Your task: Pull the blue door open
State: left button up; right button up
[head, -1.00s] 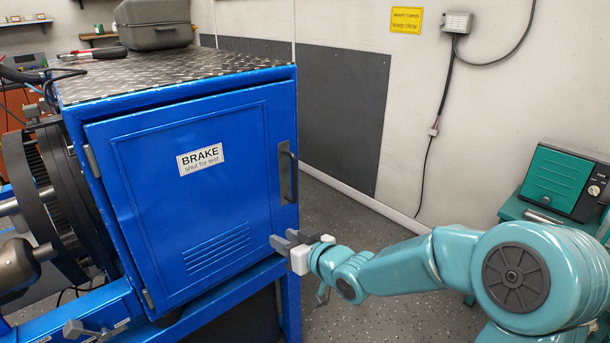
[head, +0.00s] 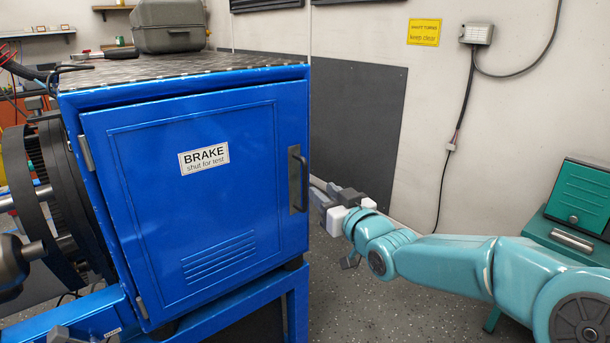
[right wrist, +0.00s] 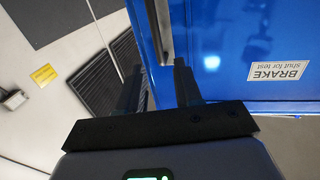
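The blue door (head: 250,135) fills the front of a blue cabinet, with hinges at its left edge and a white "BRAKE shut for test" label. It looks shut. A dark upright handle (head: 298,180) sits at its right edge. My right gripper (head: 325,197) is just right of and slightly below the handle. In the right wrist view, my right gripper (right wrist: 158,88) is open and empty, with its fingers apart. The handle (right wrist: 163,25) lies ahead, roughly in line with the gap between the fingers. Contact is not visible.
A grey case (head: 167,26) stands on the cabinet's tread-plate top. A dark wheel assembly (head: 50,195) is left of the cabinet. A green toolbox (head: 582,192) stands at far right. The floor right of the cabinet is open, with the wall behind.

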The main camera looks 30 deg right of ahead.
aim_at(306, 177)
jog(key=w, duration=0.3)
jog(key=w+d, duration=0.1)
jog(key=w, duration=0.3)
jog(key=w+p, duration=0.1)
jog(key=w, duration=0.2)
jog(key=shift+w+d, duration=0.15)
jog(key=shift+d, duration=0.1)
grip_shut()
